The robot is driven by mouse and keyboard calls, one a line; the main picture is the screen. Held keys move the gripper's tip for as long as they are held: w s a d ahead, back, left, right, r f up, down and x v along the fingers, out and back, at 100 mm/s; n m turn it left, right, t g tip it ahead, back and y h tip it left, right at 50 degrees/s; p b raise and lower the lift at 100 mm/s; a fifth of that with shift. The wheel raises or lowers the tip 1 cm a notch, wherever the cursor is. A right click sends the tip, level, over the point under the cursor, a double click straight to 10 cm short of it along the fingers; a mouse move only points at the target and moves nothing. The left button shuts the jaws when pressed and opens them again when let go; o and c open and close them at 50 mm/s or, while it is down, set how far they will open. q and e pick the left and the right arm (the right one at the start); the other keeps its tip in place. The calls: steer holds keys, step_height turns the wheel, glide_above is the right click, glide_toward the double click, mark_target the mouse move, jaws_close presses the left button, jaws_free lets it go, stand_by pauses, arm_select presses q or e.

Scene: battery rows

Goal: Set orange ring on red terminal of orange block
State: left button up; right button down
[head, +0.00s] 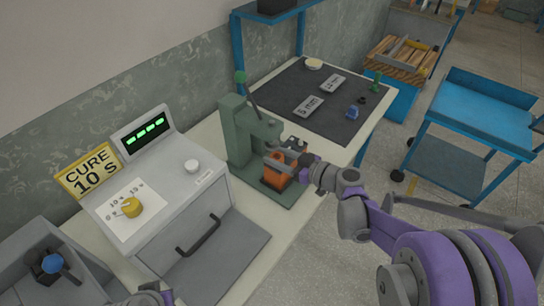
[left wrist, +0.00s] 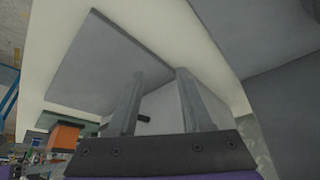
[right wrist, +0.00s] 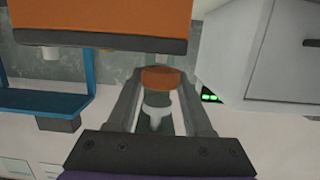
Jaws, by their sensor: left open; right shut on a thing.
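The orange block (head: 274,178) sits in the green press (head: 240,140). In the right wrist view the block (right wrist: 100,18) fills the top left, with a dark edge and two pale stubs; no red colour shows on them. My right gripper (right wrist: 160,92) is shut on the orange ring (right wrist: 161,78), just beside the right-hand stub (right wrist: 160,58); I cannot tell whether they touch. In the head view the right gripper (head: 299,163) is at the block and mostly covers the ring. My left gripper (left wrist: 157,92) is open and empty. The block (left wrist: 66,136) also shows in the left wrist view.
The cure box (head: 165,180) with its yellow knob (head: 131,207) stands left of the press. A dark mat (head: 290,85) behind holds small parts. A grey bin (head: 60,285) is at the lower left. A blue cart (head: 480,115) stands right.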

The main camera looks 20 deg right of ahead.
steer(key=shift+x, duration=1)
arm_select(q)
steer(key=shift+f+b, duration=0.6)
steer(key=shift+f, duration=0.05)
arm_select(e)
steer(key=shift+w+f, duration=0.1)
steer(key=shift+f, duration=0.45)
arm_select(q)
steer(key=shift+f, duration=0.15)
arm_select(e)
steer(key=shift+f, duration=0.2)
arm_select(q)
steer(key=shift+s, duration=0.15)
arm_select(e)
steer(key=shift+r, duration=0.2)
steer(key=shift+f, duration=0.25)
steer(key=shift+c, duration=1.5)
jaws_free()
steer(key=shift+r, duration=0.1)
steer(key=shift+r, duration=0.1)
